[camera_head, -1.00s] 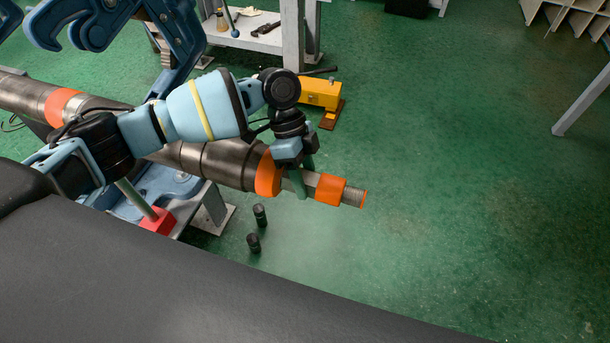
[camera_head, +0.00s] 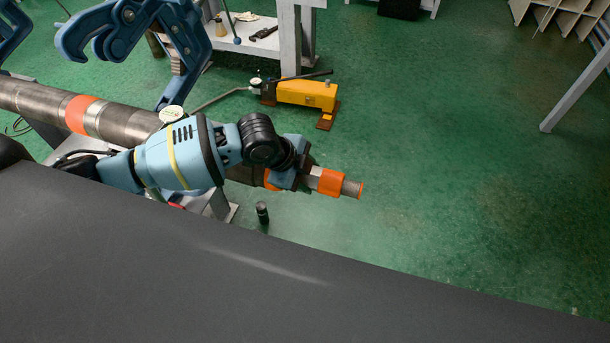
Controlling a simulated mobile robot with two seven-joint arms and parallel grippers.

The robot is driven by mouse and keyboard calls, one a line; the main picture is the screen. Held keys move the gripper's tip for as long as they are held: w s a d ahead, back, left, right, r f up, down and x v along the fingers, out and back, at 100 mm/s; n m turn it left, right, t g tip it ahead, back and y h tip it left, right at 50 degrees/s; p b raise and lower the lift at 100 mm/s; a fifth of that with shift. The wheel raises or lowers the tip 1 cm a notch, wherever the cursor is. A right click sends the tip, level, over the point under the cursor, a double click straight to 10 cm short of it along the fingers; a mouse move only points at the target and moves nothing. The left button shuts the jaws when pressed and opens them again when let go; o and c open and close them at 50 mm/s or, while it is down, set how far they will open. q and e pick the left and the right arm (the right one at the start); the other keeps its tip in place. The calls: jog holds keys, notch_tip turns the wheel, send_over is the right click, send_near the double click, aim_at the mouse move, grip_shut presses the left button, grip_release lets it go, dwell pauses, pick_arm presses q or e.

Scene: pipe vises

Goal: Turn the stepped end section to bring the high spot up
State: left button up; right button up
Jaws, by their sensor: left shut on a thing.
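The stepped end section (camera_head: 328,181) is the thin right end of a long steel pipe, with an orange band and a threaded tip (camera_head: 351,189). My left gripper (camera_head: 300,178) is shut on the stepped end section, just left of that orange band. The fingers are mostly hidden behind the gripper body. The thicker pipe (camera_head: 125,122) runs off to the upper left, with another orange band (camera_head: 80,114). My arm covers its middle. My right gripper is not in view.
Blue pipe vises (camera_head: 185,40) stand over the pipe at upper left. A yellow pump (camera_head: 306,94) sits on the green floor behind the pipe. A black cylinder (camera_head: 262,212) stands on the floor in front. The floor to the right is clear.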

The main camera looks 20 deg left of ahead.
pick_arm(q)
jog(key=t, duration=0.3)
jog(key=shift+s+m, duration=0.25)
jog(key=shift+m, duration=0.15)
jog(key=t, duration=0.2)
jog(key=shift+s+f+m+t+h, duration=0.1)
jog(key=shift+f+m+t+h, duration=0.15)
jog(key=shift+m+t+h, duration=0.05)
jog(key=t, duration=0.1)
jog(key=t+b, duration=0.1)
jog(key=shift+s+f+m+t+h, duration=0.1)
jog(key=shift+f+m+t+h, duration=0.2)
jog(key=shift+h, duration=0.1)
jog(key=shift+r+m+t+b, duration=0.15)
jog(key=shift+m+t+b, duration=0.15)
jog(key=shift+t+b, duration=0.35)
jog(key=shift+t, duration=0.25)
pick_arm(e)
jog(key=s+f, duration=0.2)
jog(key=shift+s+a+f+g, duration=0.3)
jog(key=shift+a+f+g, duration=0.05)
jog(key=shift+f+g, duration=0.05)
pick_arm(q)
jog(key=shift+r, duration=0.1)
jog(key=o, duration=0.9)
jog(key=shift+o, duration=0.3)
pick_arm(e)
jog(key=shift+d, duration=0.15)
